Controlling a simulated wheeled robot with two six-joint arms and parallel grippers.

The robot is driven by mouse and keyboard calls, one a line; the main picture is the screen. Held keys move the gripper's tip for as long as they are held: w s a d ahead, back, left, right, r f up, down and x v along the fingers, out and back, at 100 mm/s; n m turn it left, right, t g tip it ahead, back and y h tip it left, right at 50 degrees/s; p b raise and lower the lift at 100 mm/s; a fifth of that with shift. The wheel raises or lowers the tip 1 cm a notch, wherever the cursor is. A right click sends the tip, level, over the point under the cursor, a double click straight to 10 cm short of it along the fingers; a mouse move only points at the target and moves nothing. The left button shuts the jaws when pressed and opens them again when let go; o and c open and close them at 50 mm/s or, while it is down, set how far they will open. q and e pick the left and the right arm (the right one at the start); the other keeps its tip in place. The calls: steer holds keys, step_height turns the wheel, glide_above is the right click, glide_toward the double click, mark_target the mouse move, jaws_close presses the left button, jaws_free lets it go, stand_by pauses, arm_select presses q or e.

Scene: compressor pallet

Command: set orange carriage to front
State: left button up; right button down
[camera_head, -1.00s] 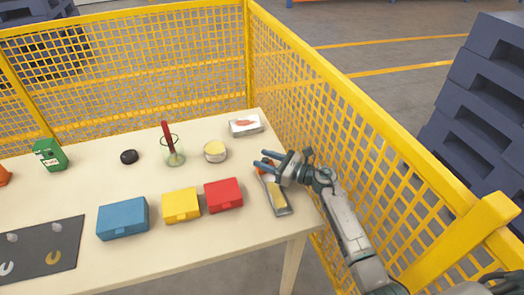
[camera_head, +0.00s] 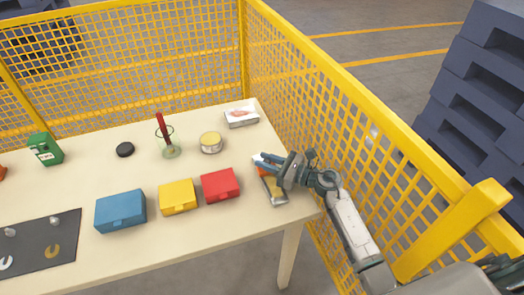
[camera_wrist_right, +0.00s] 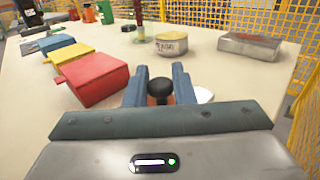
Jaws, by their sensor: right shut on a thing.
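A small slide rail (camera_head: 278,198) with a grey base and a yellow strip lies at the right end of the table. An orange part, the carriage (camera_head: 263,172), shows at its far end, partly hidden by my right gripper (camera_head: 268,160). In the right wrist view, a black knob (camera_wrist_right: 160,88) stands between the two blue fingers of my right gripper (camera_wrist_right: 159,80), with a little orange beside it. The right gripper is shut on this knob. Most of the carriage is hidden by the gripper. My left gripper is not in view.
Red (camera_head: 220,186), yellow (camera_head: 178,197) and blue (camera_head: 121,211) boxes stand left of the rail. A round tin (camera_head: 211,143) and a flat metal box (camera_head: 241,117) stand farther back. A yellow mesh fence (camera_head: 345,125) runs close along the table's right side.

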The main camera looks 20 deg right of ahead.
steer(key=s, duration=0.8)
steer(key=shift+s+d+f, duration=0.1)
steer(key=shift+s, duration=0.05)
steer(key=c, duration=1.4)
jaws_free()
steer(key=shift+c, duration=0.2)
steer(key=shift+o, duration=0.7)
steer(key=shift+s, duration=0.15)
steer(key=shift+d, duration=0.1)
